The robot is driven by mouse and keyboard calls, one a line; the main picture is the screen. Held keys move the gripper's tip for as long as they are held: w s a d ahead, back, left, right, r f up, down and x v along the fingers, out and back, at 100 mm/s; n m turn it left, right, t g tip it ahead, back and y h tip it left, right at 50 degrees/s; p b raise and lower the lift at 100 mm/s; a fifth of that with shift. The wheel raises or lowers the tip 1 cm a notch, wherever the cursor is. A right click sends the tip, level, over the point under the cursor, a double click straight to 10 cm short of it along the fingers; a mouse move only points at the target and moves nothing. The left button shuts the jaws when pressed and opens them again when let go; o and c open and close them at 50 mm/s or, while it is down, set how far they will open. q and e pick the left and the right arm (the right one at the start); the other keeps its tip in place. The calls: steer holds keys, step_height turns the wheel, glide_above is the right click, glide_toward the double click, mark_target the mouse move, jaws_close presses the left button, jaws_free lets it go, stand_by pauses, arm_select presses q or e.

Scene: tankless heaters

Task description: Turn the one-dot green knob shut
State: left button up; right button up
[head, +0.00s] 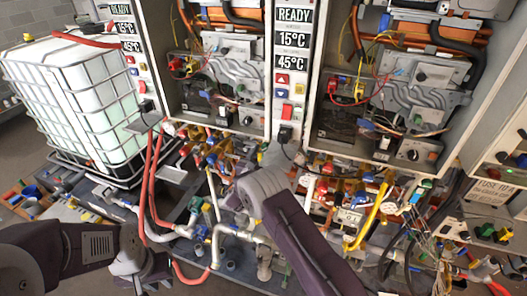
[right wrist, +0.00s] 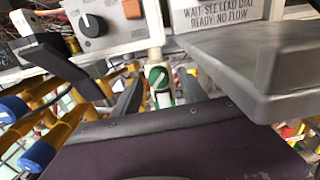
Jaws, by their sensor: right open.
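In the right wrist view, a green knob (right wrist: 158,76) with a white mark on its face sits at the middle, on a pale pipe. The mark is too small to read as one dot. My right gripper (right wrist: 160,84) is open, with one dark finger on each side of the knob. Clear contact does not show. In the head view, my right arm reaches up from the lower right toward the pipes under the middle heater, and its fingers are hidden. My left gripper (head: 155,270) is low at the left near red hoses, and its jaw opening cannot be made out.
A panel with a black dial (right wrist: 90,24) and a grey casing (right wrist: 260,65) stand close around the right gripper. Yellow pipes with blue ends (right wrist: 38,155) are at its left. Open heater cabinets (head: 215,75) line the back. A caged white tank (head: 75,95) stands left.

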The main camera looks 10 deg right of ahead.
steer(key=shift+a, duration=0.1)
jaws_close()
steer(key=shift+f+b, duration=0.2)
steer(key=shift+b, duration=0.35)
steer(key=shift+w+r+m+b, duration=0.1)
steer(key=shift+m+b, duration=2.05)
steer(key=shift+b, duration=2.35)
steer(key=shift+r+m+b, duration=0.1)
steer(key=shift+m+b, duration=2.05)
steer(key=shift+b, duration=2.3)
jaws_free()
steer(key=shift+a, duration=0.1)
